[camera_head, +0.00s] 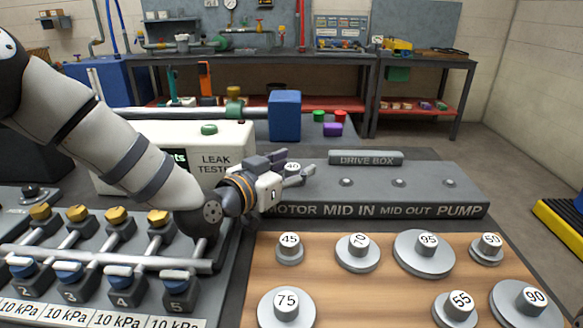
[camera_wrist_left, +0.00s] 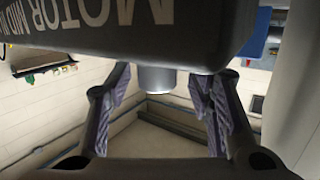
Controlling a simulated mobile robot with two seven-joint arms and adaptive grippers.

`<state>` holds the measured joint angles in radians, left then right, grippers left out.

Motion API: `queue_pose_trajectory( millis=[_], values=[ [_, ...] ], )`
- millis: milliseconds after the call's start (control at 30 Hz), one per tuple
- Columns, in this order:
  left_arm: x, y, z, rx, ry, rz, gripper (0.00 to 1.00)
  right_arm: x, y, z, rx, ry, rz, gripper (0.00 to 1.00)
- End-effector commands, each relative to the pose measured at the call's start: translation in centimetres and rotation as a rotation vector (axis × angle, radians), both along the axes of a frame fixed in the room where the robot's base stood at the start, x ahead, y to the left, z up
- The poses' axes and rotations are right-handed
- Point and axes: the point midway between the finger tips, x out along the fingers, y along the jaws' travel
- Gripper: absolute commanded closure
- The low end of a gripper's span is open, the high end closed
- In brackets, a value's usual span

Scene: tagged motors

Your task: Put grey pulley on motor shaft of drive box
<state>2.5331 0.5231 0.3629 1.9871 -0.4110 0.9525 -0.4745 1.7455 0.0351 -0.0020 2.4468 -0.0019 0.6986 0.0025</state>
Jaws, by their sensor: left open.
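The drive box (camera_head: 400,192) is a long dark grey block with a row of shaft positions along its top. Its front reads MOTOR, MID IN, MID OUT, PUMP. A grey pulley tagged 40 (camera_head: 292,167) is at the MOTOR end, partly hidden by my left gripper (camera_head: 291,172). My left gripper is open, with its fingers on either side of this pulley. In the left wrist view, a grey cylinder (camera_wrist_left: 157,80) shows between the spread fingers (camera_wrist_left: 165,100), by the inverted drive box (camera_wrist_left: 110,28). Its seating on the shaft is hidden. My right gripper is out of view.
Several grey tagged pulleys, such as 75 (camera_head: 287,310) and 95 (camera_head: 424,255), stand on the wooden board (camera_head: 330,285) in front. The leak tester (camera_head: 180,140) is behind my left arm. A valve row fills the left front.

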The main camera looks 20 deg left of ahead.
Motion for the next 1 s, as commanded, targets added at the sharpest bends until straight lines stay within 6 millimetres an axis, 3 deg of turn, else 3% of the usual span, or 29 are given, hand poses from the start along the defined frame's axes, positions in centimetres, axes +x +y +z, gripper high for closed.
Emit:
queue_pose_trajectory(
  millis=[200, 400, 867, 1000],
  values=[
    [-4.3, 1.3, 1.3, -0.002, -0.004, 0.000, 0.52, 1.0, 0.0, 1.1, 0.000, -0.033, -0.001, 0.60],
    [-6.9, 2.1, 1.4, 0.000, -0.003, 0.000, 0.52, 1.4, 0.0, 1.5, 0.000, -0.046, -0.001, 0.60],
    [-7.1, 2.1, 1.3, 0.001, 0.001, -0.002, 0.52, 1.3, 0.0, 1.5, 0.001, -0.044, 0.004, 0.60],
    [-8.0, -0.6, 2.8, 0.038, 0.043, -0.047, 0.52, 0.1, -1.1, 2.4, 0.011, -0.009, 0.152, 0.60]
  ],
)
